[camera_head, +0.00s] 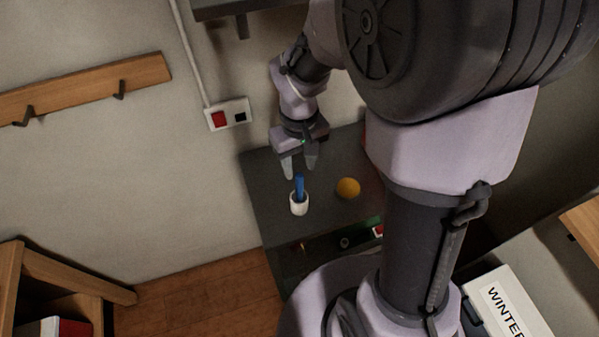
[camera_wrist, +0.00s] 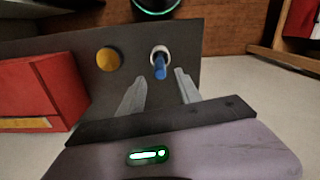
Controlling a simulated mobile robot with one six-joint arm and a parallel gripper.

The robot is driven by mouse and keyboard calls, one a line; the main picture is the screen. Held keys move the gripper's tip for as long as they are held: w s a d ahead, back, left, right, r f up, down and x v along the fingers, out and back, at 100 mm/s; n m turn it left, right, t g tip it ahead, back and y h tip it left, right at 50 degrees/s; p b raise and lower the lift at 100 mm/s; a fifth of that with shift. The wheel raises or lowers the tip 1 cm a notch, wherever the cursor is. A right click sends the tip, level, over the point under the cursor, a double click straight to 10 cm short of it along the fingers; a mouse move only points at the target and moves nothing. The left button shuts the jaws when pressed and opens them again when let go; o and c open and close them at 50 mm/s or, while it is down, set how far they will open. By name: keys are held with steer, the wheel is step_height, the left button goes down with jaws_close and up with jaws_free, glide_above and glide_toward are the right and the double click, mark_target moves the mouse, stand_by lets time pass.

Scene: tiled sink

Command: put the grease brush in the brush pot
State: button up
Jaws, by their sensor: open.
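The grease brush (camera_head: 299,184), of which a blue handle shows, stands in the white brush pot (camera_head: 299,204) on a dark grey surface. In the wrist view the blue handle (camera_wrist: 160,68) rises out of the pot (camera_wrist: 153,49) and points toward my gripper. The lower end of the brush is hidden inside the pot. My gripper (camera_head: 300,172) is open and empty. In the wrist view its two fingers (camera_wrist: 160,84) are apart, with the handle beyond and between them, not visibly touched.
An orange-yellow ball (camera_head: 348,188) lies beside the pot; it also shows in the wrist view (camera_wrist: 108,60). A red box (camera_wrist: 40,92) stands at the surface's left in the wrist view. A wall with a socket plate (camera_head: 228,114) is close behind. The surface left of the pot is clear.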

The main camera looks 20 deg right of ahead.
steer(key=s+a+r+m+t+y, duration=0.1)
steer(key=s+a+r+m+t, duration=0.1)
steer(key=s+r, duration=0.4)
steer(key=s+a+r+m+t+y, duration=0.1)
steer(key=s+a+r+m+t, duration=0.1)
steer(key=s+r, duration=0.4)
step_height(320, 180, up, 4)
steer(key=shift+s+r+m+t, duration=0.25)
steer(key=shift+s+m+t, duration=0.1)
steer(key=shift+m+t, duration=0.65)
